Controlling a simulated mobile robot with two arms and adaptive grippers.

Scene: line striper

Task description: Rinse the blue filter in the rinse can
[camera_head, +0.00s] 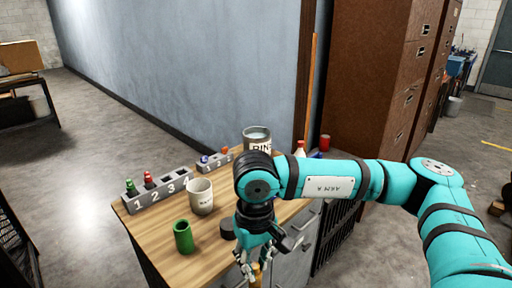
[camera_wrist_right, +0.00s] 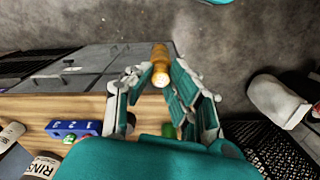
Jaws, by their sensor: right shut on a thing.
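The rinse can (camera_head: 257,134), white with "RIN" readable, stands at the back of the wooden table, partly behind my right arm; a can lettered "RINS" shows in the right wrist view (camera_wrist_right: 42,167). A small blue piece (camera_head: 204,159), perhaps the blue filter, sits in the small grey rack (camera_head: 216,162) beside an orange-red piece (camera_head: 225,150). My right gripper (camera_head: 252,262) is low at the table's front right edge. It is shut on an amber, bottle-like thing (camera_wrist_right: 160,72), which also shows in the head view (camera_head: 257,272). My left gripper is out of view.
A long numbered rack (camera_head: 158,191) with green and red pieces, a white cup (camera_head: 200,197), a green cup (camera_head: 183,237) and a dark round piece (camera_head: 228,229) stand on the table. A white bottle (camera_head: 299,148) and red can (camera_head: 325,142) stand behind my arm.

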